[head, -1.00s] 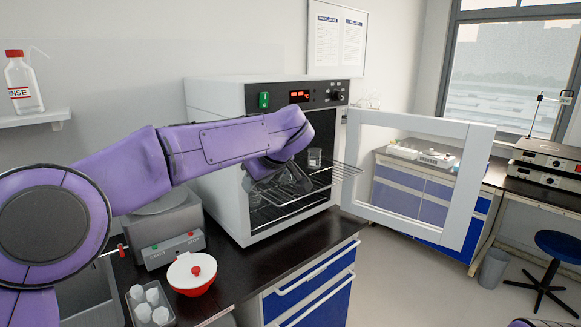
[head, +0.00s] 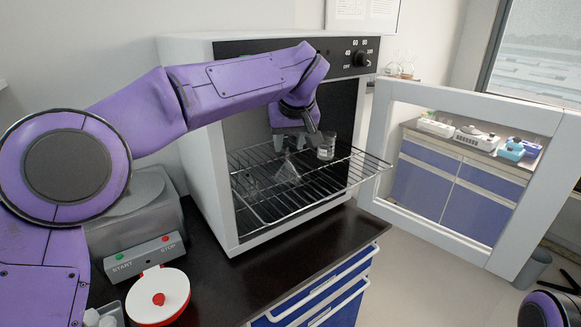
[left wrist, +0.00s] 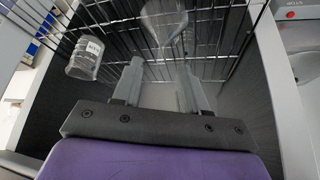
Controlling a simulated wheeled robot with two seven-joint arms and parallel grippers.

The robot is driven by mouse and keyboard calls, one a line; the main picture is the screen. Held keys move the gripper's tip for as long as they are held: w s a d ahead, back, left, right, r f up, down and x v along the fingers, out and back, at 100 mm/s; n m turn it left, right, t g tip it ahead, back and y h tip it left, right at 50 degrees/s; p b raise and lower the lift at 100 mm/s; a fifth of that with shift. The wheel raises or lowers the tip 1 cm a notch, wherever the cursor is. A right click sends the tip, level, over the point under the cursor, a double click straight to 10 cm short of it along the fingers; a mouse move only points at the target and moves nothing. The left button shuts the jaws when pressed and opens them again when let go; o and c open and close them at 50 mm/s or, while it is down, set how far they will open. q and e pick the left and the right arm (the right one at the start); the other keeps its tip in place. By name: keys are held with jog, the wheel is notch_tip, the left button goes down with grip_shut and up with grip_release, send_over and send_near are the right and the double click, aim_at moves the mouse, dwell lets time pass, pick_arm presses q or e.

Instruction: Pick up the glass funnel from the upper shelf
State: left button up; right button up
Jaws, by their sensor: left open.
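The clear glass funnel (head: 287,173) is on the pulled-out wire shelf (head: 335,181) inside the open oven. It is see-through, and its outline is faint. My left gripper (head: 289,146) is just above and behind it, pointing down, open and empty. In the left wrist view the funnel (left wrist: 164,22) shows beyond and between the two open fingers (left wrist: 161,65), its narrow part toward them. I cannot tell whether the fingers touch it. My right gripper is not in view.
A labelled glass beaker (head: 326,150) stands on the shelf right beside the gripper; it also shows in the left wrist view (left wrist: 86,58). The oven door (head: 384,140) is swung open to the right. The oven walls (head: 190,130) enclose the shelf closely.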

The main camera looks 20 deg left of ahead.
aim_at(288, 149)
pick_arm(q)
jog(key=shift+s+a+f, duration=0.25)
jog(key=shift+a+f, duration=0.1)
jog(key=shift+f, duration=0.2)
jog(key=w+f, duration=0.2)
jog(key=f, duration=0.1)
jog(key=w+f, duration=0.1)
jog(key=w, duration=0.1)
jog(key=shift+a+f+p, duration=0.2)
jog(key=shift+a+p, duration=0.15)
jog(key=shift+s+r, duration=0.25)
jog(key=shift+s, duration=0.1)
jog(key=shift+s+r, duration=0.15)
jog(key=shift+s, duration=0.1)
jog(key=c, duration=0.3)
grip_shut()
jog(key=shift+w, duration=0.1)
